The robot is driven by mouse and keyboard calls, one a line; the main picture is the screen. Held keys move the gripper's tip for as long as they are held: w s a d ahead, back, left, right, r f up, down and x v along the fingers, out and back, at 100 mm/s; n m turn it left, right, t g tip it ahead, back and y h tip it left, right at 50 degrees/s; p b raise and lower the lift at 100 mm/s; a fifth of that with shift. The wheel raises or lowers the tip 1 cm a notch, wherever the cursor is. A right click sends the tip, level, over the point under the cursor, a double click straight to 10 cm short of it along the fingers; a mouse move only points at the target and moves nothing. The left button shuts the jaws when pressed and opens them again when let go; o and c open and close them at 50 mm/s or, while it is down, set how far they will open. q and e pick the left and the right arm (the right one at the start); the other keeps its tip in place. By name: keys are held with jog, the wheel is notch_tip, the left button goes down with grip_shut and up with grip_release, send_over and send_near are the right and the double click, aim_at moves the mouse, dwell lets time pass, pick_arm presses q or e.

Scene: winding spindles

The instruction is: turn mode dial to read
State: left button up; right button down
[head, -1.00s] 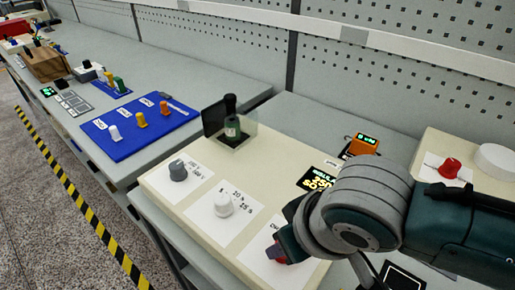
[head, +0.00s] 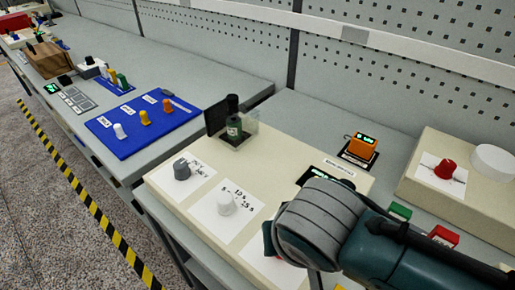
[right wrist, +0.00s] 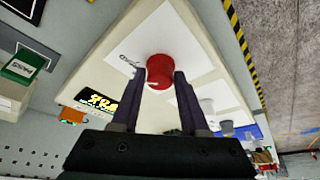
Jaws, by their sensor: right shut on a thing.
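The red dial (right wrist: 160,66) stands on a white card (right wrist: 140,45) of the cream panel and has a pale pointer mark. In the right wrist view, my right gripper (right wrist: 158,78) is shut on it, one finger on each side. The small print on the card is too blurred to read. In the head view, my right gripper (head: 268,238) and wrist cover the red dial. The cream panel (head: 285,150) also carries a grey dial (head: 182,169), a white dial (head: 226,203) and a dark display (head: 322,178), partly covered by my wrist. My left gripper is not in view.
A dark bottle (head: 233,120) stands at the panel's back edge. An orange device (head: 362,145) is behind the panel. Another red knob (head: 445,168) sits on a cream box at right. A blue board (head: 145,125) with several knobs lies to the left.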

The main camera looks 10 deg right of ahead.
jog(key=shift+c, duration=2.1)
grip_release()
jog(key=shift+r, duration=0.1)
jog(key=p+v, duration=0.3)
jog(key=v, duration=0.6)
jog(key=shift+s+r, duration=0.2)
jog(key=shift+r, duration=0.1)
jog(key=s+d+r+n, duration=0.2)
jog(key=s+d+r, duration=0.2)
jog(key=s, duration=0.2)
jog(key=s+d+r+n, duration=0.2)
jog(key=s+d+r, duration=0.1)
jog(key=s+d, duration=0.3)
notch_tip(320, 180, up, 29)
jog(key=a+p, duration=0.1)
jog(key=p, duration=2.8)
jog(key=shift+a+g+y+p, duration=0.2)
jog(key=shift+g+y+p, duration=0.1)
jog(key=shift+g+y, duration=0.1)
